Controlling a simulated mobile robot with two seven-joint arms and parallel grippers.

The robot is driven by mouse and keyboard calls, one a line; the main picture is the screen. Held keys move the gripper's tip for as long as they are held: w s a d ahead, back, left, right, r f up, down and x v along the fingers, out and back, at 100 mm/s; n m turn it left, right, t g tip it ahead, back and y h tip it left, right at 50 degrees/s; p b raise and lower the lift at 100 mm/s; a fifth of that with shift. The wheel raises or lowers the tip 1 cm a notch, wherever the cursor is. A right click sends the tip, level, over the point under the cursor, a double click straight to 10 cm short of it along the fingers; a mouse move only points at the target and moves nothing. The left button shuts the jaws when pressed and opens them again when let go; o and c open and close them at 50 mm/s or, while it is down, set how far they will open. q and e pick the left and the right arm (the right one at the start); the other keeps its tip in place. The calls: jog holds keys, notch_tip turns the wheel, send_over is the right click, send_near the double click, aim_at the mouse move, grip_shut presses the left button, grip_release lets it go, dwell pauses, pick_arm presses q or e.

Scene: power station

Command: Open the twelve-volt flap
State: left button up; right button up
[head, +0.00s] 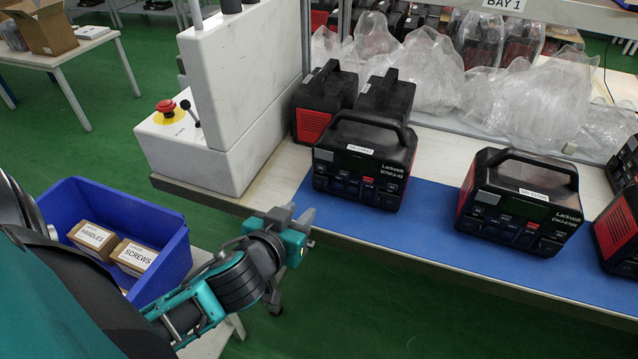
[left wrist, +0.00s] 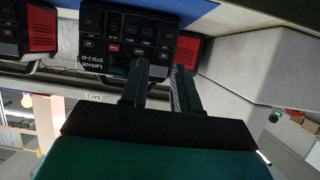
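A black and red power station (head: 362,165) stands on the blue mat with its front panel facing me. Its panel has small dark covers and one red one, too small to tell which is the twelve-volt flap. In the left wrist view the same kind of power station (left wrist: 128,40) shows upside down, beyond my fingers. My left gripper (head: 294,216) is in front of the table edge, lower left of the power station and apart from it. In the left wrist view its two fingers (left wrist: 161,84) are apart with nothing between them. My right gripper is not in view.
More power stations stand at right (head: 520,205) and behind (head: 322,100). A white machine with a red emergency button (head: 166,107) is left of the mat (head: 428,222). A blue bin (head: 165,270) with boxes is at lower left. Plastic-wrapped units (head: 425,70) line the back.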

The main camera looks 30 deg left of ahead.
aim_at(325, 186)
pick_arm(q)
jog(key=b+x, duration=0.1)
jog(key=x, duration=1.1)
jog(key=shift+w+a+f, duration=0.1)
jog(key=shift+w+f, duration=0.1)
jog(key=shift+w, duration=0.15)
grip_shut()
